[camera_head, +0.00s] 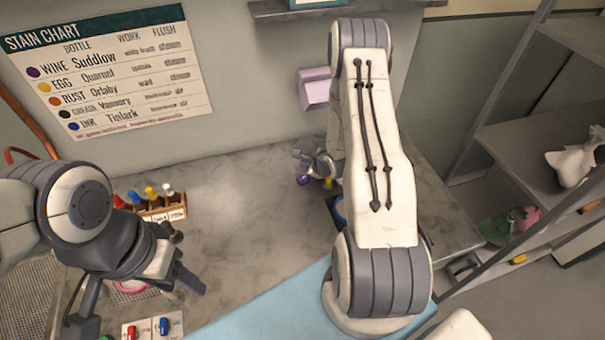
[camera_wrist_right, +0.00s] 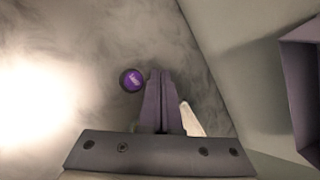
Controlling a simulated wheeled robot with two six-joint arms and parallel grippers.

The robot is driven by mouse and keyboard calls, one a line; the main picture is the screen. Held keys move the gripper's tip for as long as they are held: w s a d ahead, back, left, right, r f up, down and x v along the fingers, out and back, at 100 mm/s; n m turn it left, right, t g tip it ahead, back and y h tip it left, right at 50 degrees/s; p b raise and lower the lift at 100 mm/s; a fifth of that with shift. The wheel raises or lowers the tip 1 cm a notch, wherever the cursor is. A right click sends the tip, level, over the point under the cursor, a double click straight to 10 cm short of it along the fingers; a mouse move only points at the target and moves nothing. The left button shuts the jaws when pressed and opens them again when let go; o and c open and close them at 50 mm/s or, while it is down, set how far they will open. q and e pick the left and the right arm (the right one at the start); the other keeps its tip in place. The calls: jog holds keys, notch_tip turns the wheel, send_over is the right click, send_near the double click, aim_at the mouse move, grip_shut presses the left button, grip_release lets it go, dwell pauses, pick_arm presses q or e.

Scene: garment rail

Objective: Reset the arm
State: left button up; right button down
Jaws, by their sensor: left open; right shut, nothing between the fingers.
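My right arm (camera_head: 375,150) reaches away over the counter, and its upper link hides much of what lies behind it. In the right wrist view the fingers of my right gripper (camera_wrist_right: 160,90) are together with nothing between them. They are just above the counter, beside a purple-topped bottle (camera_wrist_right: 132,80) and apart from it. The purple top also shows in the head view (camera_head: 303,180). My left gripper (camera_head: 185,285) is at the lower left, open and pointing down over the counter, near the bottle rack. It looks empty.
A wooden rack (camera_head: 160,212) of coloured bottles stands beside my left gripper. A tray (camera_head: 152,328) with red and blue items lies below it. A light blue mat (camera_head: 270,310) covers the front. A shelf unit (camera_head: 540,140) is at right. The middle counter (camera_head: 240,210) is clear.

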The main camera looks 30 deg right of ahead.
dwell(0.4)
jog(key=shift+w+a+r, duration=0.1)
jog(key=shift+w+a, duration=0.05)
jog(key=shift+a, duration=0.1)
jog(key=s+a+r+n+g+b, duration=0.1)
jog(key=s+a+r+n+b, duration=0.1)
jog(key=a+r+n, duration=0.35)
jog(key=s+a+r+n+g+y+b, duration=0.1)
jog(key=a+r+n+g, duration=0.1)
jog(key=a+n, duration=0.5)
jog(key=s+a+r+n+g+b, duration=0.1)
jog(key=s+a+r+n+b, duration=0.1)
jog(key=a+r+n, duration=0.45)
jog(key=s+a+r+n+g+b, duration=0.1)
jog(key=s+a+n, duration=0.2)
jog(key=s+n, duration=0.2)
jog(key=s+a+r+n+g+b, duration=0.1)
jog(key=s+a+n, duration=0.3)
jog(key=s, duration=0.7)
jog(key=s+a+r+n+g+b, duration=0.1)
jog(key=s+a+n+g, duration=0.2)
jog(key=s+n, duration=0.4)
jog(key=shift+s+a+r, duration=0.35)
jog(key=shift+s+a, duration=0.2)
jog(key=shift+s, duration=0.45)
